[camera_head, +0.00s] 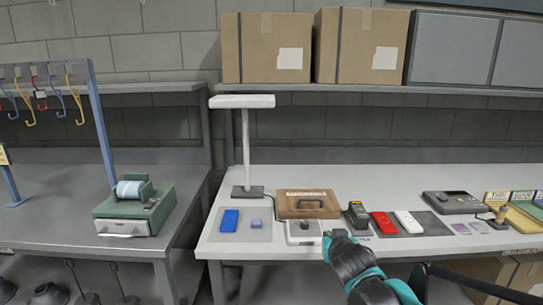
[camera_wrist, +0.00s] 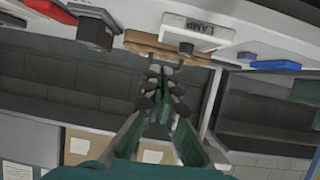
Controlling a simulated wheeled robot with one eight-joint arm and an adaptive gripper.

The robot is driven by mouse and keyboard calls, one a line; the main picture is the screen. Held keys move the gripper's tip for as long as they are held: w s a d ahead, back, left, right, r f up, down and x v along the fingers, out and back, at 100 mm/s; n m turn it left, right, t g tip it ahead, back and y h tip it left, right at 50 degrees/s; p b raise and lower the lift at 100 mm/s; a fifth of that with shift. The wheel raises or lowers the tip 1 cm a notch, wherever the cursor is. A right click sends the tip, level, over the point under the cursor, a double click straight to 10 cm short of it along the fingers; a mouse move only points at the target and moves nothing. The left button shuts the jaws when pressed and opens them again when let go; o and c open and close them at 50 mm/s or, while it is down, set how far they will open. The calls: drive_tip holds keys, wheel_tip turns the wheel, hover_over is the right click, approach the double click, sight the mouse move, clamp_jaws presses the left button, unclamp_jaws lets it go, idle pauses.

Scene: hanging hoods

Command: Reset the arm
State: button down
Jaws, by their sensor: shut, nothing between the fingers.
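My gripper (camera_wrist: 160,85) is shut and empty, its dark fingertips together in the middle of the wrist view. In the head view my gripper (camera_head: 330,238) is at the front edge of the right bench, beside a small white device (camera_head: 304,231) with a dark knob. The wrist view appears upside down and shows this device (camera_wrist: 195,28) marked LAMP. I cannot tell whether the fingertips touch anything. Part of my teal and black arm shows at the bottom of the head view.
On the right bench (camera_head: 225,245) are a brown case (camera_head: 308,203), a blue block (camera_head: 230,219), a dark meter (camera_head: 357,215), a red item (camera_head: 383,223) and a white lamp (camera_head: 246,145). A green machine (camera_head: 135,211) stands on the left bench. Cartons (camera_head: 266,48) sit on the shelf above.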

drive_tip(key=s+d+f+g, duration=0.1)
drive_tip(key=s+f+g, duration=0.2)
drive_tip(key=f, duration=0.3)
drive_tip(key=s+d+f+g, duration=0.1)
drive_tip(key=s+f+g, duration=0.3)
drive_tip(key=f+g, duration=0.2)
drive_tip(key=shift+f, duration=0.5)
